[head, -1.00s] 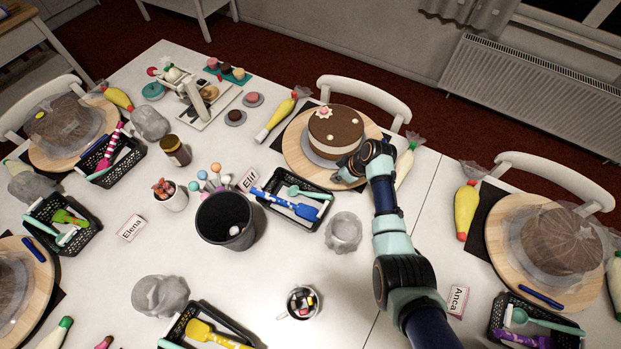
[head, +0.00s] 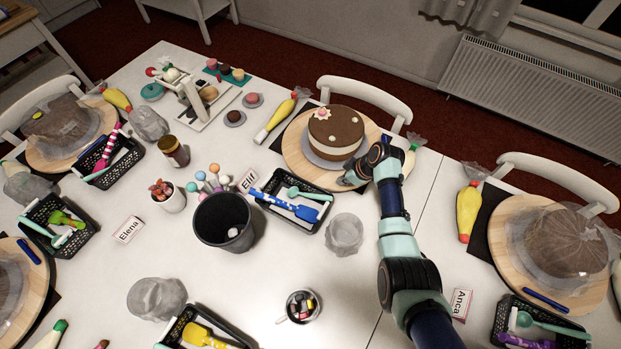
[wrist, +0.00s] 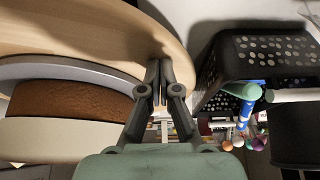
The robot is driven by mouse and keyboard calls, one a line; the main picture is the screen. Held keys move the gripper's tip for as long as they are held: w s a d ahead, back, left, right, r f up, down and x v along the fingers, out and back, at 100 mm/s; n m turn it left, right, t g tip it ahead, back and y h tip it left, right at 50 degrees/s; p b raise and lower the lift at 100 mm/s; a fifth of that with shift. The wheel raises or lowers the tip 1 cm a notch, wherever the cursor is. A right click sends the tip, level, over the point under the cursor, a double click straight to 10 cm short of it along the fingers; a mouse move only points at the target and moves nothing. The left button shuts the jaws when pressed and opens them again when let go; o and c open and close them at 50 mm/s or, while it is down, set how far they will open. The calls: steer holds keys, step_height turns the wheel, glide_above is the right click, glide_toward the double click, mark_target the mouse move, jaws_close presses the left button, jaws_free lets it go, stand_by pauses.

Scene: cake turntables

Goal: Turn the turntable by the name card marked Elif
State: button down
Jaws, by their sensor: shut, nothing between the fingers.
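The name card marked Elif (head: 248,181) stands on the table left of a black basket. Behind that basket is a round wooden turntable (head: 295,152) bearing a brown and cream cake (head: 336,131) with a pink and white flower on top. My gripper (head: 346,180) is low at the turntable's front right edge. In the wrist view the turntable (wrist: 105,22) and the cake's side (wrist: 70,98) fill the left. There my gripper (wrist: 158,88) is shut and empty, its fingertips at the rim; I cannot tell whether they touch it.
The black basket (head: 290,228) with tools is close beside my gripper; it also shows in the wrist view (wrist: 235,55). A dark bucket (head: 222,235), a clear crumpled bag (head: 344,233) and a mug (head: 301,306) stand nearer. Piping bags (head: 280,118) flank the turntable.

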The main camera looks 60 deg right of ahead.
steer(key=shift+s+d, duration=0.6)
steer(key=shift+s, duration=0.05)
step_height(320, 180, up, 9)
steer(key=p, duration=0.7)
steer(key=shift+f, duration=0.1)
stand_by(0.3)
